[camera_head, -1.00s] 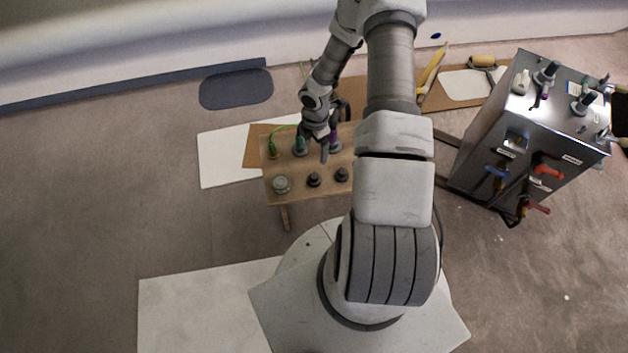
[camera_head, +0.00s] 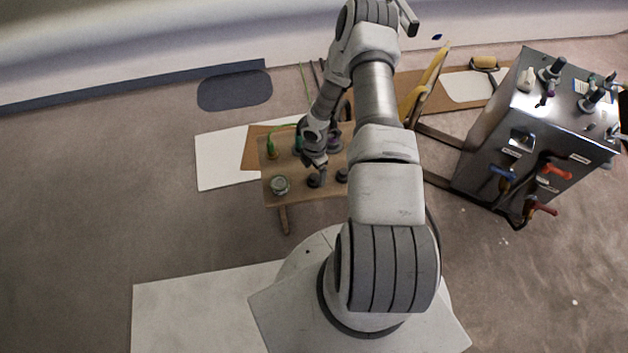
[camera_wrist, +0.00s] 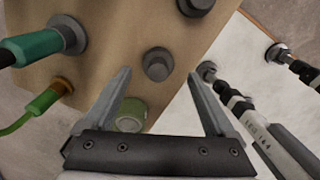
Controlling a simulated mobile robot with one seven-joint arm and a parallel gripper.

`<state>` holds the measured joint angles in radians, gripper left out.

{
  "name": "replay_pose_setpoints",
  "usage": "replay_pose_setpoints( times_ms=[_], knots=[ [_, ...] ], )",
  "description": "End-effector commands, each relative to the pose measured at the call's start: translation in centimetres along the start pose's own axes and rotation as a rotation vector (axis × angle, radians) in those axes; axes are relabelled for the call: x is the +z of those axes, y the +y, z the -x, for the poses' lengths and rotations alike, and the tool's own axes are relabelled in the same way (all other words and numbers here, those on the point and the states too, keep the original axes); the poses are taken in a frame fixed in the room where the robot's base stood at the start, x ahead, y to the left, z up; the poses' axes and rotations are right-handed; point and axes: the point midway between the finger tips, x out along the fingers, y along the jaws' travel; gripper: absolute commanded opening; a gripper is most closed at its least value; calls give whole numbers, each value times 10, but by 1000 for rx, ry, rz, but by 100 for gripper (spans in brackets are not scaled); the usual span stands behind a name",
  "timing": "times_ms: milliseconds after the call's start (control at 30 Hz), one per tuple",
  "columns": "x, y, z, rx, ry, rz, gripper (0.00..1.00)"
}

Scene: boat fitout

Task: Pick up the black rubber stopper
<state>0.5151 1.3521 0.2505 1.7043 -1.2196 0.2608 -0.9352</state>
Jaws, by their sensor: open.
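Two dark round stopper-like pieces stand on the small wooden table (camera_head: 300,195). The nearer to the jar (camera_head: 314,181) shows in the wrist view (camera_wrist: 157,64) as a dark disc with a raised round top. The other (camera_head: 342,175) shows partly at the wrist view's top edge (camera_wrist: 196,5). I cannot tell which one is the black rubber stopper. My gripper (camera_head: 319,168) is over the table by the first piece. In the wrist view my gripper (camera_wrist: 160,78) is open and empty, with the first piece appearing between its fingertips; contact is not visible.
A round greenish jar (camera_head: 280,185) stands left of the dark pieces, close to my gripper in the wrist view (camera_wrist: 130,118). A metal cabinet (camera_head: 485,140) with handles is to the right.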

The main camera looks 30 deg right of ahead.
Motion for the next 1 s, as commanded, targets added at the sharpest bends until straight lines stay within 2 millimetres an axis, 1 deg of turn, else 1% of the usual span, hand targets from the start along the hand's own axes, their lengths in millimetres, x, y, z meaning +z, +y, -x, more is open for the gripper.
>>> replay_pose_setpoints(
  times_ms=[33, 100, 233, 300, 467, 500, 567, 600, 767, 900, 1000],
  knots=[
    [0, 0, -11, -1, 1, 0, 90],
    [-1, 1, -22, -1, 2, -1, 90],
    [-1, 2, -40, -1, 1, -1, 90],
    [-1, 3, -43, 1, 1, -3, 90],
    [-1, 3, -42, 1, 0, -2, 90],
    [-1, 3, -42, 1, 0, -2, 89],
    [-1, 3, -42, 1, 0, -2, 78],
    [-1, 3, -42, 1, 0, -2, 71],
    [-1, 3, -42, 1, 0, -2, 42],
    [-1, 3, -42, 1, 0, -2, 17],
    [-1, 3, -42, 1, 0, -2, 1]
  ],
)
